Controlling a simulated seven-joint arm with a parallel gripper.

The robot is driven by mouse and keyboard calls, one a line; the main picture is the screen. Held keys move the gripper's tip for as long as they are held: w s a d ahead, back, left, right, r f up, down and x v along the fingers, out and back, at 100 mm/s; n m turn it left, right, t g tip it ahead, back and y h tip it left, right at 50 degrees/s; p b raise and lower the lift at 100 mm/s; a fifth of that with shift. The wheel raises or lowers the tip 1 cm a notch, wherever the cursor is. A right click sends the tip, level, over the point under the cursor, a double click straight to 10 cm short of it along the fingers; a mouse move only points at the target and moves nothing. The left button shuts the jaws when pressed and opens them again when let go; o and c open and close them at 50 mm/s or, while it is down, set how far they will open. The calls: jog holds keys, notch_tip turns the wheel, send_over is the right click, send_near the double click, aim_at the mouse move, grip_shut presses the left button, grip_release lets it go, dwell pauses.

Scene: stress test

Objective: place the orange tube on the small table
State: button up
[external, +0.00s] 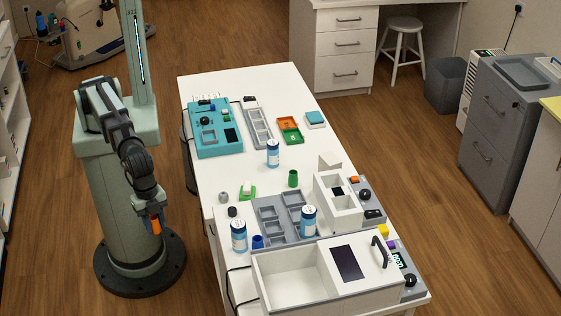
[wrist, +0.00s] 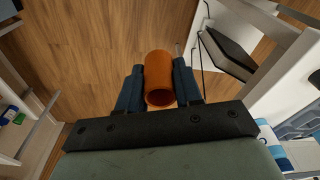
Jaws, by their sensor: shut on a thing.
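An orange tube (wrist: 158,82) is held between the two blue fingers of my gripper (wrist: 159,88) in the wrist view, with its open round end towards the camera. In the external view the tube (external: 155,228) shows as a small orange patch at my gripper (external: 153,224), which hangs low over the wood floor, left of the white table (external: 250,88) and apart from it. The long white table stands in the middle with many things on it. I cannot tell for sure which surface is the small table.
A teal unit (external: 216,146), blue-labelled white bottles (external: 273,153), a green cup (external: 293,178), grey trays (external: 270,212) and a white open box (external: 290,277) crowd the table. A patch near its back end is clear. A white stool (external: 404,24) stands at the back.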

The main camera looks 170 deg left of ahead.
jog(key=s+d+f+m, duration=0.1)
jog(key=d+m, duration=0.1)
jog(key=d, duration=1)
jog(key=s+d+f+m, duration=0.1)
jog(key=s+d, duration=0.1)
jog(key=d, duration=1)
jog(key=shift+f+m, duration=0.3)
jog(key=shift+m, duration=0.1)
jog(key=s+a+r+n, duration=0.1)
jog(key=s+a+n, duration=0.15)
jog(key=a, duration=1.05)
jog(key=s+a+n, duration=0.2)
jog(key=s+a, duration=0.1)
jog(key=a, duration=1)
jog(key=s+a+r+n, duration=0.1)
jog(key=s+a+n, duration=0.2)
jog(key=a, duration=1)
jog(key=s+a+r+n, duration=0.1)
jog(key=s+a+n, duration=0.4)
jog(key=s+a, duration=0.6)
jog(key=s+a+r+n+g+y, duration=0.1)
jog(key=s+a+r+n, duration=0.1)
jog(key=s+a+n, duration=0.4)
jog(key=shift+s+a, duration=2.5)
jog(key=shift+s, duration=2.85)
